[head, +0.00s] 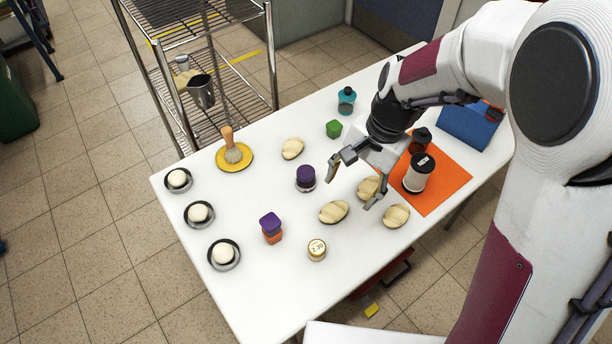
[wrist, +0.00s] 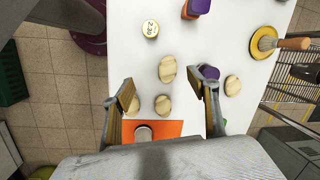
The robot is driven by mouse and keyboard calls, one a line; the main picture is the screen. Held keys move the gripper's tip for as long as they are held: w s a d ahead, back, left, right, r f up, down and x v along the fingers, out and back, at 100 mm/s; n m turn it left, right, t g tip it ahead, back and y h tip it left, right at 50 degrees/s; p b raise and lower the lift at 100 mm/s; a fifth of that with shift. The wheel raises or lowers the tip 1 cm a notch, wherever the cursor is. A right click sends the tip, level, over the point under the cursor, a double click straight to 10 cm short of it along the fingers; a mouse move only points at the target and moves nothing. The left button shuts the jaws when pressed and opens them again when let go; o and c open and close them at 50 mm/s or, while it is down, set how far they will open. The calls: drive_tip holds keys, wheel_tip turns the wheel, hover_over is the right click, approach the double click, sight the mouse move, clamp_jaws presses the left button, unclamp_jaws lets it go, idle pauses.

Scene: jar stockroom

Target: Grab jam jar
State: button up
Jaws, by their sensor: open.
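Several jars stand on the white table; I cannot tell for sure which is the jam jar. One is squarish with an orange body and purple lid (head: 271,228). A round purple-lidded jar (head: 305,178) stands left of my gripper (head: 354,187). A low jar with a gold lid (head: 317,250) marked with numbers is near the front edge. A white jar with a black top (head: 419,172) stands on the orange mat (head: 452,181). My gripper is open and empty above the table. In the wrist view its fingers (wrist: 160,90) spread over bread rolls, with the purple-lidded jar (wrist: 208,72) beside the right finger.
Several bread rolls (head: 334,212) lie around and under my gripper. Dark dishes with white balls (head: 198,213) line the left edge. A wire rack (head: 205,60) stands behind.

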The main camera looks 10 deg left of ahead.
drive_tip(key=w+a+f+m+y, duration=0.1)
drive_tip(key=w+a+f+m, duration=0.6)
drive_tip(key=f, duration=0.2)
drive_tip(key=m+t+y, duration=0.1)
drive_tip(key=m, duration=0.4)
hover_over(304, 169)
drive_tip(key=d, duration=0.3)
drive_tip(key=shift+s+a+r, duration=0.2)
drive_tip(key=shift+s+r, duration=0.2)
drive_tip(key=shift+w+a+r+m, duration=0.1)
drive_tip(key=shift+w+m, duration=0.15)
drive_tip(key=shift+m, duration=0.95)
drive_tip(key=shift+x, duration=1.3)
